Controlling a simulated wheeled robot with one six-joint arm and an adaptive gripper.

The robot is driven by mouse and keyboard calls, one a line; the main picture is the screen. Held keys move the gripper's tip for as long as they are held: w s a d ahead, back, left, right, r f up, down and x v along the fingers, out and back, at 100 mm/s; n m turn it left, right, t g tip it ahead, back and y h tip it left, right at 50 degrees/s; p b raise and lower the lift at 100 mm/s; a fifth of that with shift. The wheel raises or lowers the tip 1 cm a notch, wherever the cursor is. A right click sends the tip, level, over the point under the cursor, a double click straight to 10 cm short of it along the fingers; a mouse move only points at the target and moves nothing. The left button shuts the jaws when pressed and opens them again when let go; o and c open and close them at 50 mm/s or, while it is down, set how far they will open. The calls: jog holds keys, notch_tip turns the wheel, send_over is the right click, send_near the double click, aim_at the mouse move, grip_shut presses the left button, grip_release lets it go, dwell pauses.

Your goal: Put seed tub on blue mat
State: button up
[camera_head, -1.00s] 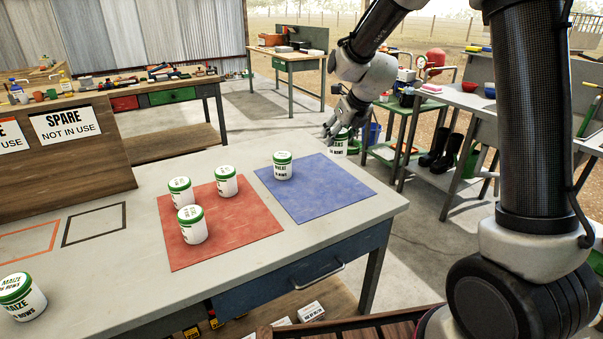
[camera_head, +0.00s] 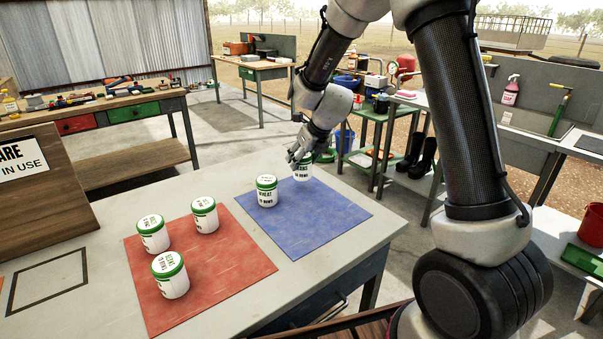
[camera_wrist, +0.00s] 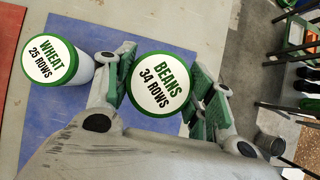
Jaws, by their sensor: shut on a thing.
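My gripper (camera_head: 301,158) is shut on a white seed tub (camera_head: 303,172) with a green-rimmed lid. In the wrist view this held tub (camera_wrist: 160,83) sits between the fingers (camera_wrist: 160,90), its lid reading what looks like "BEANS 34 ROWS". It is over the far part of the blue mat (camera_head: 330,210); I cannot tell whether its base touches. A wheat tub (camera_head: 267,192) stands upright on the mat to its left, and also shows in the wrist view (camera_wrist: 52,60) as "WHEAT 25 ROWS". The fingers and lid hide part of the mat there.
Three similar tubs, one of them in front (camera_head: 170,276), stand on the red mat (camera_head: 215,285) to the left. A black outlined square (camera_head: 50,280) is empty. The mat's near right part is clear.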

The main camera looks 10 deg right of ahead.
aim_at(302, 168)
jog(key=shift+f, duration=2)
jog(key=o, duration=1.1)
jog(key=s+d+r+n, duration=0.4)
jog(key=s+r+n, duration=0.3)
jog(key=s+r, duration=0.25)
jog(key=s+d+r+n, duration=0.4)
jog(key=s+r+n, duration=0.3)
jog(key=s+r, duration=0.25)
jog(key=s+d+n+g+h, duration=0.1)
jog(key=s+d+n, duration=0.2)
jog(key=s+n, duration=0.6)
jog(key=s+d+r+n+g+h, duration=0.1)
jog(key=s+d+n, duration=0.3)
jog(key=s+n, duration=0.4)
jog(key=shift+s+r+n, duration=0.3)
jog(key=shift+s+n, duration=0.1)
jog(key=shift+s, duration=0.65)
